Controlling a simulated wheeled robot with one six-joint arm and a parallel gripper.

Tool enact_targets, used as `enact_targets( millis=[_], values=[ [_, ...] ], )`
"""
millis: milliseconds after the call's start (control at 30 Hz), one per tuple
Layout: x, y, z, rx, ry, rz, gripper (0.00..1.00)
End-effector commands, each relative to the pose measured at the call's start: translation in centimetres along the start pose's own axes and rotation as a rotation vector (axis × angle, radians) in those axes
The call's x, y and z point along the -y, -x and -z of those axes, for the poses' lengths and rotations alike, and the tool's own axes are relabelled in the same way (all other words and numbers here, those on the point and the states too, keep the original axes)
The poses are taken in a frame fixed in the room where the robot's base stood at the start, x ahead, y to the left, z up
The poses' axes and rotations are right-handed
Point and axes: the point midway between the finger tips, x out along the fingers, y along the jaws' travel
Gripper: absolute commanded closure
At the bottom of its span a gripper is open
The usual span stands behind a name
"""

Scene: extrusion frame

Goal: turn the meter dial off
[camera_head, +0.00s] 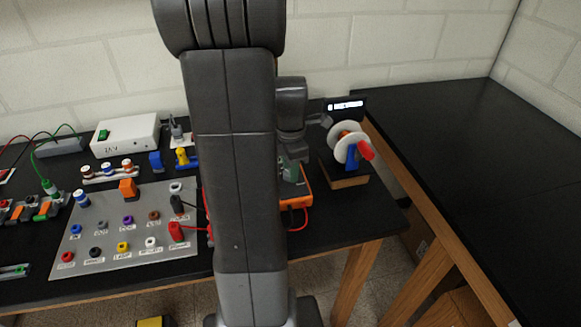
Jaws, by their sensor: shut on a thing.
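The orange meter (306,196) lies on the black bench, mostly hidden behind my arm. Only its right part shows, with a red lead at its lower right edge. My gripper (292,174) points down over the meter, just right of my arm's large grey link. Its jaws are shut on the meter dial, as far as its place over the meter shows. The dial itself is hidden by the gripper and arm, so its setting cannot be read.
A spool on a wooden stand (345,180) and a small lit display (345,106) stand close right of my gripper. A grey panel of coloured sockets (100,240) with red and black plugs lies left. A white box (126,136) stands behind. The right bench (480,150) is clear.

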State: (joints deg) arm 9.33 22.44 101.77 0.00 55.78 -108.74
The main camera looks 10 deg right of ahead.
Motion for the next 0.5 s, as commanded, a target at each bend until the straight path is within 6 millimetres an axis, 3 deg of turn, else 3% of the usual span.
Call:
enact_targets(
  millis=[500],
  values=[
    [-0.15, 0.05, 0.02, 0.001, 0.379, -0.001, 0.93]
  ],
)
